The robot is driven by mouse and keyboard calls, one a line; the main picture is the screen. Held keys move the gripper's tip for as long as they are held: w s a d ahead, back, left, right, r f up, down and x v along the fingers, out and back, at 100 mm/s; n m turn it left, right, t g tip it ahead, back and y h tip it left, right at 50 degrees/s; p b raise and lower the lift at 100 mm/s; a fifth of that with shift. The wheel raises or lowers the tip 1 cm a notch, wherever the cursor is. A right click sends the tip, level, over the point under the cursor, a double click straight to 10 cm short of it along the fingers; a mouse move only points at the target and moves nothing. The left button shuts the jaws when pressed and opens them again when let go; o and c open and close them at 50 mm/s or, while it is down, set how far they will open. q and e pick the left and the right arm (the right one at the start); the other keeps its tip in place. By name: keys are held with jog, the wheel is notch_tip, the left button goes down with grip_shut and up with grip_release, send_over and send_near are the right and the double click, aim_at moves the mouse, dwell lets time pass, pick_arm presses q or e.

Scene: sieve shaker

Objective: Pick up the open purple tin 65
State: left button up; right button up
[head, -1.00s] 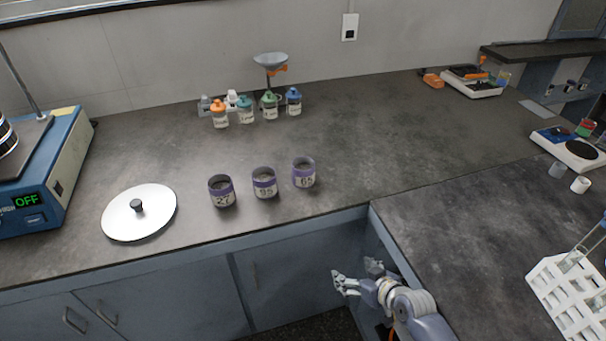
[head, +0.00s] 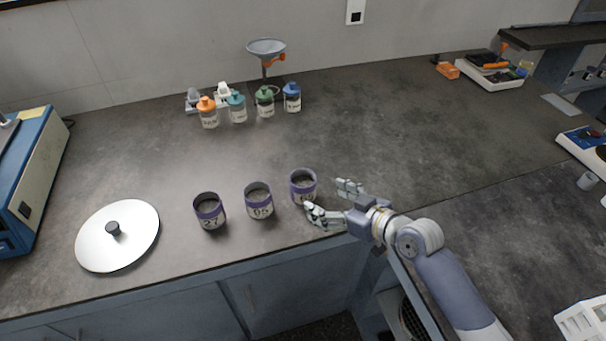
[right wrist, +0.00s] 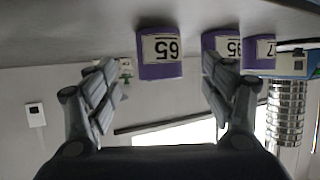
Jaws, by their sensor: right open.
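The open purple tin 65 (head: 303,187) stands upright on the dark counter, the rightmost of three purple tins. My right gripper (head: 328,199) is open and low over the counter's front edge, just right of tin 65. One finger is in front of the tin and partly hides its label; the other is to its right. In the right wrist view, which is upside down, tin 65 (right wrist: 160,55) shows beyond and between the open fingers (right wrist: 160,88), apart from them. My left gripper is not in view.
The middle purple tin (head: 259,201) and tin 27 (head: 209,211) stand close on the left. A round metal lid (head: 117,236) lies farther left. Several capped bottles (head: 237,108) and a funnel stand (head: 266,50) are behind.

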aim_at(296, 184)
jog(key=shift+x, duration=2)
jog(key=shift+w+a+f, duration=0.15)
jog(key=shift+w+a, duration=0.35)
jog(key=x, duration=0.4)
jog(key=shift+w+p, duration=0.15)
jog(key=shift+p, duration=0.25)
jog(key=shift+w+a+f, duration=0.1)
jog(key=shift+w+a, duration=0.2)
jog(key=shift+w, duration=0.1)
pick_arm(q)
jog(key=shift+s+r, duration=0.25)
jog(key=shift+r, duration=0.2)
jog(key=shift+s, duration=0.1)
pick_arm(e)
jog(key=shift+c, duration=0.6)
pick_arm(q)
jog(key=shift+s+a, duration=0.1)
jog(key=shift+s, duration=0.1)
pick_arm(e)
jog(key=c, duration=1.1)
